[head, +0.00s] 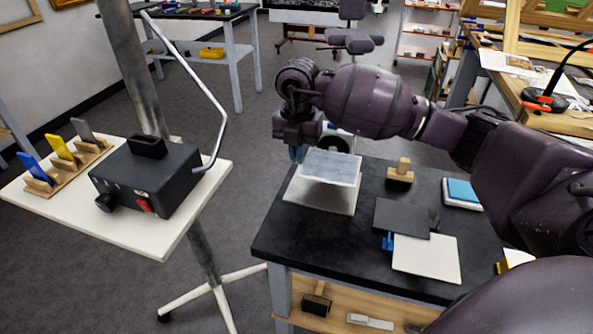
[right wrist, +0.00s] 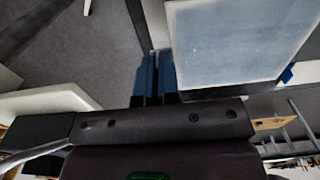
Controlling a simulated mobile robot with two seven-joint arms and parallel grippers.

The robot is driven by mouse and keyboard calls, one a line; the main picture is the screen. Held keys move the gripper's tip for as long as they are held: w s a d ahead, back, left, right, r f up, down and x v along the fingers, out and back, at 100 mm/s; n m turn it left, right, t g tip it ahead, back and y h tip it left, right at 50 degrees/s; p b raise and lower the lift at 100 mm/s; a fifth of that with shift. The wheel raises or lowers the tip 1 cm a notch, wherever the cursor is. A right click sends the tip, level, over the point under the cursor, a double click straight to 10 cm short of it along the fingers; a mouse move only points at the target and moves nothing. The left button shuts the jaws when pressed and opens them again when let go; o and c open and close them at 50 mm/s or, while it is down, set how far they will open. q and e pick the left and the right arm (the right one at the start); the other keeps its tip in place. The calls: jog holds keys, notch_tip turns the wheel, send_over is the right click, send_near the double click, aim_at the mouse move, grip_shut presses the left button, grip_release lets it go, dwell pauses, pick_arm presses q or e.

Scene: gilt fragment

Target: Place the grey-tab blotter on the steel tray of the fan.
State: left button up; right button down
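My right gripper (head: 297,153) points down at the left edge of a flat blue-grey panel (head: 332,167) with a pale rim, which looks like the steel tray. The panel sits above a white plate (head: 322,203), in front of the round dark fan (head: 340,143). In the right wrist view the blue fingers (right wrist: 157,75) are close together beside the panel (right wrist: 240,40); anything thin between them is hidden. I cannot make out the grey-tab blotter for sure. A white sheet (head: 428,260) with a blue tab (head: 388,242) lies near the table's front. My left gripper is out of view.
On the black table (head: 290,237) are a dark slab (head: 400,217), a wooden block (head: 401,173) and a blue-topped white pad (head: 462,191). A white stand (head: 160,235) at left holds a black box (head: 150,180) and a rack with blue, yellow and grey cards.

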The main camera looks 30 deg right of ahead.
aim_at(297, 180)
notch_tip(297, 180, down, 6)
jog(key=shift+r+b, duration=0.1)
jog(key=shift+b, duration=0.45)
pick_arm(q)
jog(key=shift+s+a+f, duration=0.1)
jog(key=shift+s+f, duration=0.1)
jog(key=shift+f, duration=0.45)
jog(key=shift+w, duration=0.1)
pick_arm(e)
jog(key=c, duration=1.3)
grip_release()
jog(key=shift+c, duration=0.2)
notch_tip(297, 180, up, 11)
jog(key=shift+f+p, duration=0.15)
jog(key=shift+p, duration=0.9)
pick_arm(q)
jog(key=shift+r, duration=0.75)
pick_arm(e)
jog(key=shift+r, duration=0.7)
